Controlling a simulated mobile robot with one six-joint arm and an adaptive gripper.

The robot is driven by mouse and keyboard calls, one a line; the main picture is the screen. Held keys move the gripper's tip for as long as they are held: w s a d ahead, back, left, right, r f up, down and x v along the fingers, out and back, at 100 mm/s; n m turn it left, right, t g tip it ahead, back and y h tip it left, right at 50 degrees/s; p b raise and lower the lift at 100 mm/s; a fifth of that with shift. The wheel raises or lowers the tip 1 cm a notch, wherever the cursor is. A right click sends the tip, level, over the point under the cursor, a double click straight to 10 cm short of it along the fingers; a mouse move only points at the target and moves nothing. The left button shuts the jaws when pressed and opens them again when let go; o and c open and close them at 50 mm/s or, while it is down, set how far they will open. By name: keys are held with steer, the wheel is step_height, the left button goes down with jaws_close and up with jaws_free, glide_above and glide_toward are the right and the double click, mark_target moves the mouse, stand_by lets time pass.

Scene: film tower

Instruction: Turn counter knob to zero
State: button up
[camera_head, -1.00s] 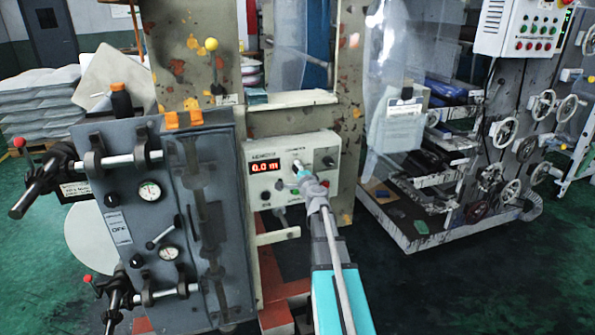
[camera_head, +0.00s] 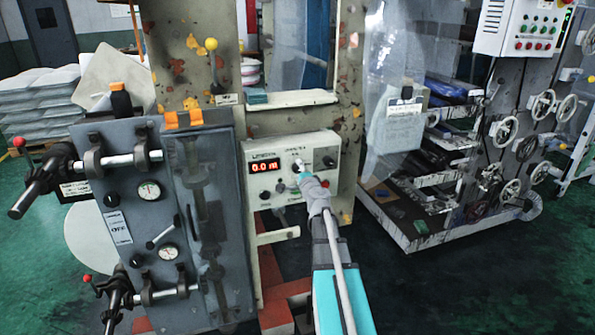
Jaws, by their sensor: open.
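The counter box (camera_head: 264,195) is a pale panel on the machine frame, with a red display (camera_head: 264,167) that reads about 0.0 m. My gripper (camera_head: 300,170) is at the front of the panel, right of the display, and is open. The counter knob appears to be at or just behind my fingertips, and I cannot make out its pointer or whether the fingers touch it. Another dark knob (camera_head: 328,161) sits at the panel's upper right. Small controls show at the panel's lower left.
A grey cabinet with gauges (camera_head: 150,190) and protruding clamp bars stands to the left. Green floor (camera_head: 460,290) is open at lower right.

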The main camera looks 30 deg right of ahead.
steer(key=v, duration=1)
steer(key=shift+s, duration=0.35)
steer(key=a+f+n+g+y+p, duration=0.25)
steer(key=a+n+y, duration=0.35)
steer(key=a, duration=0.5)
steer(key=a+f+n+g+y+p, duration=0.1)
steer(key=a+n+g+y+p, duration=0.25)
steer(key=a+n, duration=0.6)
steer(key=s+a+f+n+g+h+p, duration=0.2)
steer(key=s+a+g, duration=0.3)
steer(key=s, duration=0.1)
steer(key=s+a+f+n+g+h+p, duration=0.2)
steer(key=s+a+n+g+h, duration=0.1)
steer(key=s+a+g, duration=0.3)
steer(key=shift+s+f, duration=0.3)
steer(key=shift+s, duration=0.35)
steer(key=shift+c, duration=0.2)
